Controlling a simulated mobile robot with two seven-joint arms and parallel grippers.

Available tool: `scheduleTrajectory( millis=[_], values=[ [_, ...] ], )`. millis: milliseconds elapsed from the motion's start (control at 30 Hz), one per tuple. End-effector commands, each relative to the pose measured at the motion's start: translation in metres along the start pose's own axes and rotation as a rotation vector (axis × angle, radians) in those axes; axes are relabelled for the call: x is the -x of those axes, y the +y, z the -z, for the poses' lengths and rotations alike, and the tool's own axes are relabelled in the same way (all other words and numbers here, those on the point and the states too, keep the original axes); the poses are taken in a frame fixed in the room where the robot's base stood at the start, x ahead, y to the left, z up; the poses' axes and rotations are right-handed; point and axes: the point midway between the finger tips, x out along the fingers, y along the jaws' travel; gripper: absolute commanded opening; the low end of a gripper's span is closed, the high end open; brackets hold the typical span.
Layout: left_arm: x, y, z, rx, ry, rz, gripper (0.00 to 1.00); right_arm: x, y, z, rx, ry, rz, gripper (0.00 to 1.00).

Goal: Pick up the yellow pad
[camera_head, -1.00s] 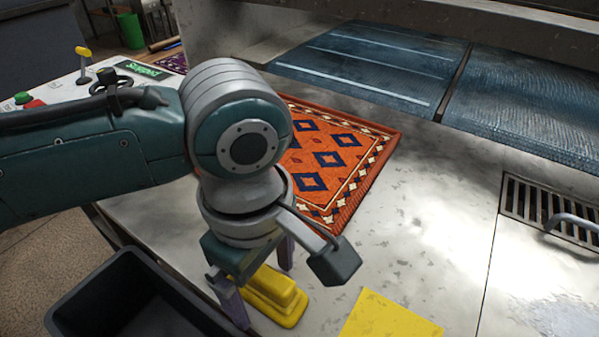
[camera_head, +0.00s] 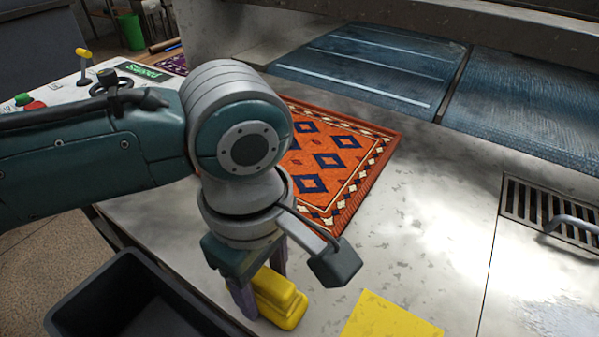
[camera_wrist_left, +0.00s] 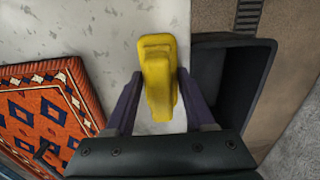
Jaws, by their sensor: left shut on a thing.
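The yellow pad (camera_head: 286,298) is a block with a raised narrower ridge on top. It is on the metal counter near the front edge, or only just above it; I cannot tell which. My left gripper (camera_head: 261,282) points down and is shut on the pad's ridge. In the left wrist view the pad (camera_wrist_left: 157,60) sits between the two dark fingers (camera_wrist_left: 158,78). The gripper and arm hide part of the pad in the head view. My right gripper is not in view.
A dark open bin (camera_head: 80,318) stands just left of the pad, by the counter's edge. A flat yellow sheet (camera_head: 390,318) lies to the right. An orange patterned rug (camera_head: 340,165) lies behind. A drain grate (camera_head: 535,205) is at the right, with clear counter between.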

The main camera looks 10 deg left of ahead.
Motion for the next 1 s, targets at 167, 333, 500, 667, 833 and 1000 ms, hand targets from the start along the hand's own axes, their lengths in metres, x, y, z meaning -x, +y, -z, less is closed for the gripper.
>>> scheduleTrajectory(
  millis=[167,333,500,667,833,1000],
  values=[
    [0.0,0.0,0.0,0.0,0.0,0.0,0.0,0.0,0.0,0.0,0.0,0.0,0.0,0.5],
    [0.004,0.0,0.0,0.0,-0.001,-0.001,0.0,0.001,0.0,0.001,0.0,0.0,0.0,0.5],
    [0.022,0.001,0.0,-0.001,-0.001,-0.001,0.0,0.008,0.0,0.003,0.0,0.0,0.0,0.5],
    [0.064,0.001,0.0,-0.001,-0.002,-0.006,0.0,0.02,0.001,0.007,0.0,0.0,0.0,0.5],
    [0.118,0.002,-0.001,-0.002,-0.003,-0.006,0.0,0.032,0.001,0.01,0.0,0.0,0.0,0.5],
    [0.165,0.001,0.0,-0.001,0.0,-0.004,0.0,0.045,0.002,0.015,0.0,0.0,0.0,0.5]
  ],
)
